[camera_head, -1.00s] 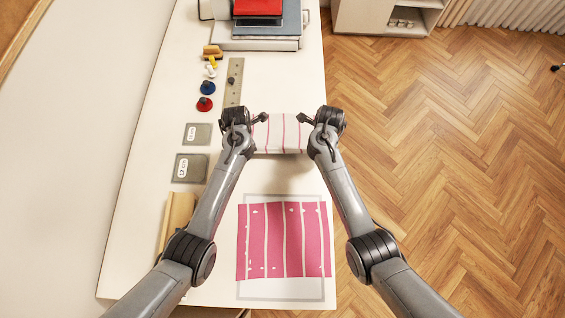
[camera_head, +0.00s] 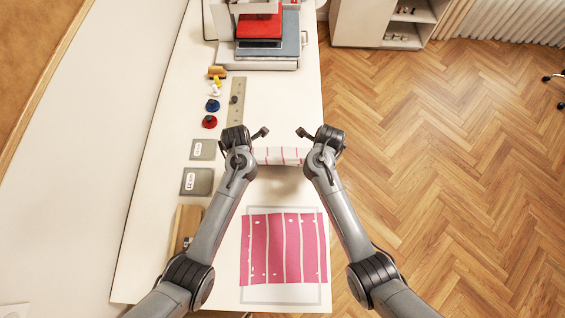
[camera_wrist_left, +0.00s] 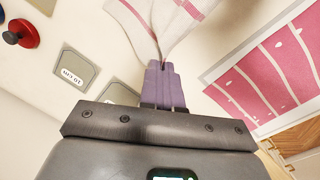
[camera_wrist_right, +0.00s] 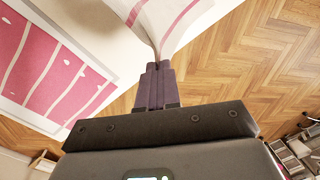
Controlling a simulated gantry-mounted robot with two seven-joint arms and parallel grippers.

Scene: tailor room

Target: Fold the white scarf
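The white scarf (camera_head: 277,156) with thin pink stripes hangs between my two grippers, above the table, in the head view. My left gripper (camera_wrist_left: 160,66) is shut on one edge of the scarf (camera_wrist_left: 165,22), which bunches at the fingertips in the left wrist view. My right gripper (camera_wrist_right: 156,66) is shut on the opposite edge of the scarf (camera_wrist_right: 168,18) in the right wrist view. A pink cloth (camera_head: 283,248) with white stripes lies flat at the front of the table, on a pale rectangular outline. Most of the scarf's lower side is hidden.
Two grey labelled plates (camera_head: 197,182), a ruler (camera_head: 236,100), blue and red knobs (camera_head: 210,121) and a wooden piece (camera_head: 185,225) lie along the table's left side. A press with a red block (camera_head: 259,27) stands at the back. The table's right edge drops to wooden floor.

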